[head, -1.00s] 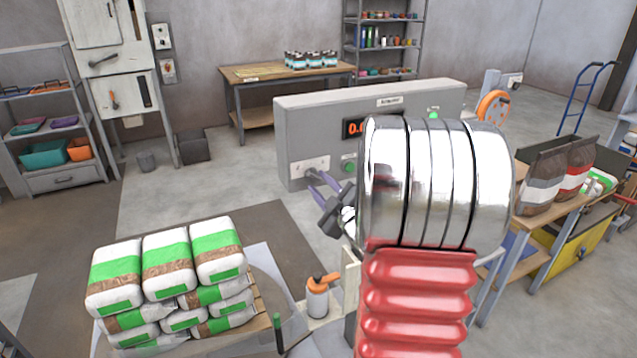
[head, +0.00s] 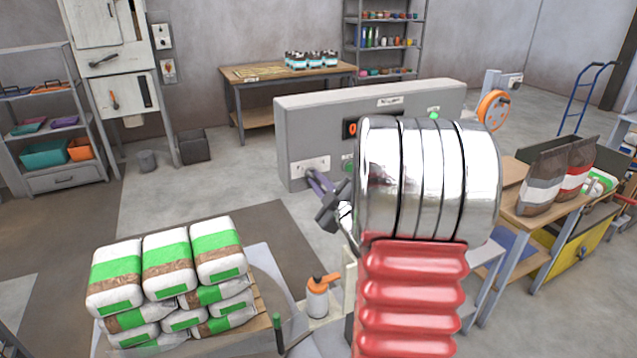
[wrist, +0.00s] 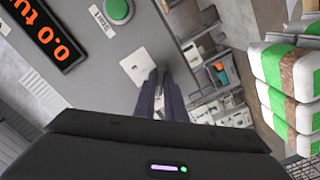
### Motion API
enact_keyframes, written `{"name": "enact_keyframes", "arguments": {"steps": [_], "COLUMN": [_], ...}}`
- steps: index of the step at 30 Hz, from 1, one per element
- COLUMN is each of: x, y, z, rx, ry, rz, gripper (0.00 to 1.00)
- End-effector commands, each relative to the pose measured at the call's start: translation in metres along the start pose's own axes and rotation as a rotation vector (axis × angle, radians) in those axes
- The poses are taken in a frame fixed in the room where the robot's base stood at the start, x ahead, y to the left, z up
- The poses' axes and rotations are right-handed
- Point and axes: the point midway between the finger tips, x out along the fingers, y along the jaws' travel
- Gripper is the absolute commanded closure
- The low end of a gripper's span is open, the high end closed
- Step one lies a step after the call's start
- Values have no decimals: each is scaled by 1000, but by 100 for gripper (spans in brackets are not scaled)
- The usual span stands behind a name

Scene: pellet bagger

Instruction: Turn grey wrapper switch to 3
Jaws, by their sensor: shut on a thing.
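The wrapper switch sits on a pale plate (head: 321,162) low on the left of the grey machine panel (head: 300,120). The plate also shows in the wrist view (wrist: 134,66). My gripper (head: 312,175) is at this plate, its purple-grey fingers drawn together on the switch knob. In the wrist view the fingers (wrist: 158,76) are close together against the plate. They hide the knob, and its pointing direction and numbers cannot be read.
A green button (wrist: 119,9) and an orange-lit display (wrist: 52,38) are beside the plate. Stacked white-green bags (head: 166,265) and an orange-topped bottle (head: 317,298) stand in front. My arm hides the panel's middle.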

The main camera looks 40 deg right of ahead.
Motion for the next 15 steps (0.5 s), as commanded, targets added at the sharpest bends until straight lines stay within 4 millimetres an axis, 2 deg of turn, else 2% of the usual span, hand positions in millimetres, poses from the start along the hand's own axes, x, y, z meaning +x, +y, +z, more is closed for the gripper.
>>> {"name": "enact_keyframes", "arguments": {"steps": [15], "x": [0], "y": [-2], "z": [0], "rx": [55], "ry": [1], "rz": [-4], "gripper": [100]}}
